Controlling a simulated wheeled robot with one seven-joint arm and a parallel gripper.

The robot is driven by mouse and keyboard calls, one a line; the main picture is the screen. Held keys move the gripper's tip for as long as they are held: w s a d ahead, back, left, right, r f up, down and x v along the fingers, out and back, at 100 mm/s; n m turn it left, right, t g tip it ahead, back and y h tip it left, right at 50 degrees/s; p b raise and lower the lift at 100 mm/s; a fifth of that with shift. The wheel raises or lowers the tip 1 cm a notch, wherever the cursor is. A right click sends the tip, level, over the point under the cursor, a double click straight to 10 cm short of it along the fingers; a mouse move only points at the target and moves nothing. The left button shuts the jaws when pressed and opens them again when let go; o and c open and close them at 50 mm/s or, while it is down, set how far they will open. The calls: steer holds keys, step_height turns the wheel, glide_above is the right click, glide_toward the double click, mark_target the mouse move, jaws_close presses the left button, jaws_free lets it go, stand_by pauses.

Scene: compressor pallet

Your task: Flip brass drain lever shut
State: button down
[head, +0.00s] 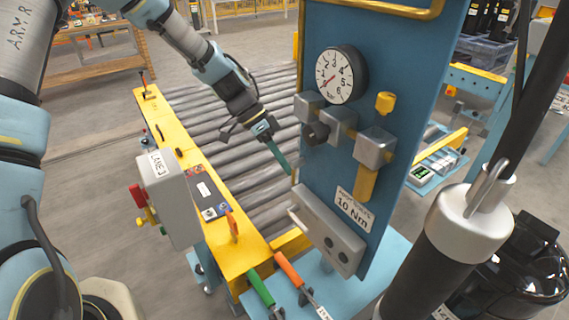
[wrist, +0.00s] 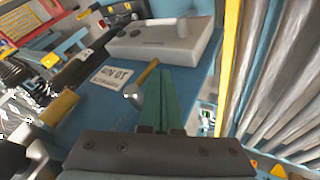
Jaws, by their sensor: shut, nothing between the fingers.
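The brass drain lever (wrist: 148,76) shows in the wrist view as a short brass bar slanting beside a small silver round part (wrist: 133,92). It stands against the blue panel, near the label. My gripper (head: 286,171) is at the panel's left edge in the head view, reaching down from the upper left. Its green fingers (wrist: 165,75) are shut and empty. In the wrist view the fingertips overlap the right side of the lever; I cannot tell if they touch it. In the head view I cannot make out the lever clearly near the fingertips.
The blue panel (head: 430,75) carries a gauge (head: 337,77), a brass bowl (head: 367,184), a 10 Nm label (head: 353,207) and a grey box (head: 328,232). The roller conveyor (head: 215,130) lies behind my gripper. A black cylinder with a grey cap (head: 468,225) stands at right.

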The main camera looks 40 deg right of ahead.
steer(key=shift+f+g+b, duration=0.25)
steer(key=shift+g+b, duration=0.1)
steer(key=shift+g, duration=0.15)
steer(key=g+b, duration=0.1)
steer(key=f+g+b, duration=0.1)
steer(key=g, duration=0.1)
steer(key=shift+s+f+n, duration=0.1)
steer(key=shift+s+n, duration=0.3)
steer(key=shift+s+a+n+g+h+b, duration=0.2)
steer(key=shift+s+g+b, duration=0.4)
steer(key=shift+g+b, duration=0.55)
steer(key=shift+s+d+n+g+h+b, duration=0.2)
steer(key=shift+s+g+b, duration=0.4)
steer(key=shift+g+b, duration=0.5)
steer(key=shift+s+a+n+g+h+b, duration=0.15)
steer(key=shift+s+n+g+b, duration=0.15)
steer(key=shift+s+g+b, duration=0.8)
steer(key=shift+w+t+b, duration=0.25)
steer(key=shift+w+b, duration=0.05)
steer(key=shift+w, duration=0.2)
steer(key=b+v, duration=0.2)
steer(key=v, duration=0.9)
steer(key=shift+b, duration=0.35)
